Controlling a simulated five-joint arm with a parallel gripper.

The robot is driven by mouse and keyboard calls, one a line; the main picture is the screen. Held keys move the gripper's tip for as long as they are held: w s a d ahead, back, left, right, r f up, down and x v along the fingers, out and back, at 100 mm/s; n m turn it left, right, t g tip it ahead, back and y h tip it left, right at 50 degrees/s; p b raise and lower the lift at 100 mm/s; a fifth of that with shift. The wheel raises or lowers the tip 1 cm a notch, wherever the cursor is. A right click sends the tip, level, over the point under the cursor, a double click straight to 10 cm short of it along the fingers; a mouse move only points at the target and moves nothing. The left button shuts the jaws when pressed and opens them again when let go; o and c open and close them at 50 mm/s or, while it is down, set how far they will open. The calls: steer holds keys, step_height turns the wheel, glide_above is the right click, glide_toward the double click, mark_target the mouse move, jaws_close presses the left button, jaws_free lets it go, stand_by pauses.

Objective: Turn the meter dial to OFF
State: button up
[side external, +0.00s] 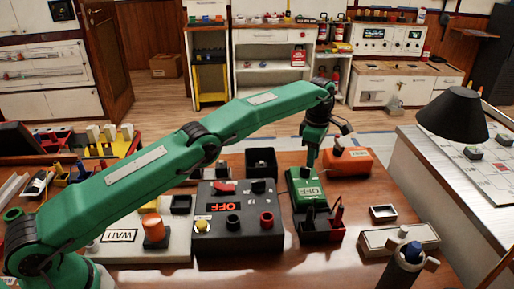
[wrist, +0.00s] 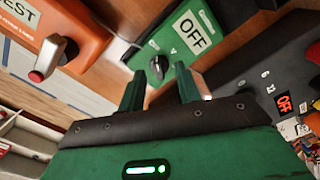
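A green box (side external: 306,186) with a white OFF label stands on the bench right of centre. In the wrist view the green box (wrist: 172,40) carries a small black dial (wrist: 158,67) below its OFF label. My gripper (wrist: 160,76) is open, its two fingers apart, with the dial showing just beyond and between the fingertips. Nothing is held. In the side view my gripper (side external: 311,165) points down over the green box, and the arm hides the dial. I cannot tell whether the fingers touch it or which mark it points to.
An orange box (side external: 348,161) with a lever stands right of the green box. A dark panel (side external: 237,215) with a red OFF display and several knobs stands left. A dark tray (side external: 321,232) with upright pieces is in front. Open bench lies at front centre.

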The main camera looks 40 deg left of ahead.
steer(key=s+d+r, duration=0.6)
steer(key=s+d, duration=0.1)
steer(key=d, duration=0.1)
steer(key=shift+s+r, duration=0.3)
steer(key=shift+s, duration=0.05)
stand_by(0.4)
steer(key=s+a+r+m+t, duration=0.3)
steer(key=s+a+r+m, duration=0.7)
steer(key=s+a+r, duration=0.45)
steer(key=s+a+f+m+t, duration=0.1)
steer(key=s+a+f+m, duration=0.1)
steer(key=s, duration=0.5)
steer(key=s+a+f+m, duration=0.2)
steer(key=s+a+m, duration=0.2)
steer(key=s+m, duration=0.1)
steer(key=s+a+f+m+t, duration=0.1)
steer(key=s+a+f+m, duration=0.1)
steer(key=s, duration=0.6)
steer(key=shift+s+a+f+m+t, duration=0.3)
steer(key=shift+a+m, duration=0.3)
steer(key=shift+m, duration=0.3)
